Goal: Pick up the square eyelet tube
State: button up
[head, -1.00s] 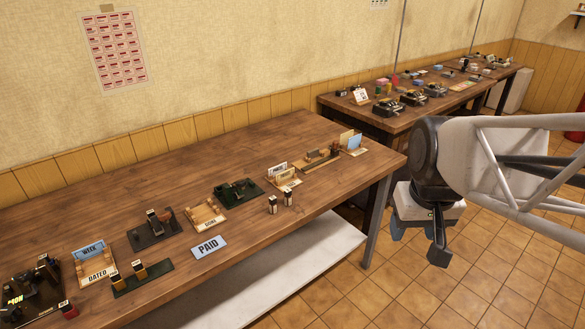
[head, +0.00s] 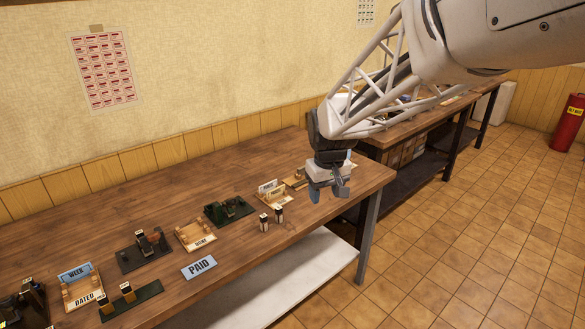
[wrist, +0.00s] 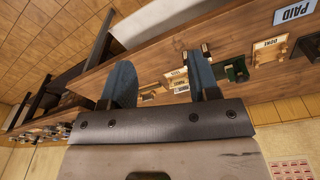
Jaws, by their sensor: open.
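Two small dark upright tubes with pale tops, a left one (head: 264,223) and a right one (head: 279,215), stand near the table's front edge in the head view. Which of these is the square eyelet tube I cannot tell; any eyelets are too small to see. My gripper (head: 328,193) is open and empty, above the table's right end, right of the nearer pair and apart from it. In the wrist view its two blue-grey fingers (wrist: 160,82) stand wide apart.
The wooden table (head: 200,160) also bears a blue PAID sign (head: 199,267), a wooden DONE tray (head: 195,234), a green device (head: 229,209) and a card holder (head: 276,194). A second table (head: 440,118) stands behind my arm. Bare wood lies along the back.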

jog(key=w+a+f+n, duration=0.2)
jog(key=w+a+f, duration=0.6)
jog(key=w+a, duration=0.15)
jog(key=n+g, duration=0.1)
jog(key=n, duration=0.1)
send_over(264, 223)
jog(key=w, duration=0.1)
notch_tip(264, 223, down, 9)
jog(key=shift+d+r, duration=0.1)
jog(key=shift+f, duration=1.3)
jog(key=shift+f, duration=0.1)
jog(key=shift+a+f, duration=0.15)
jog(key=shift+f, duration=1.1)
jog(key=shift+a+f, duration=0.1)
jog(key=shift+f, duration=1.15)
grip_shut()
jog(key=shift+r, duration=0.15)
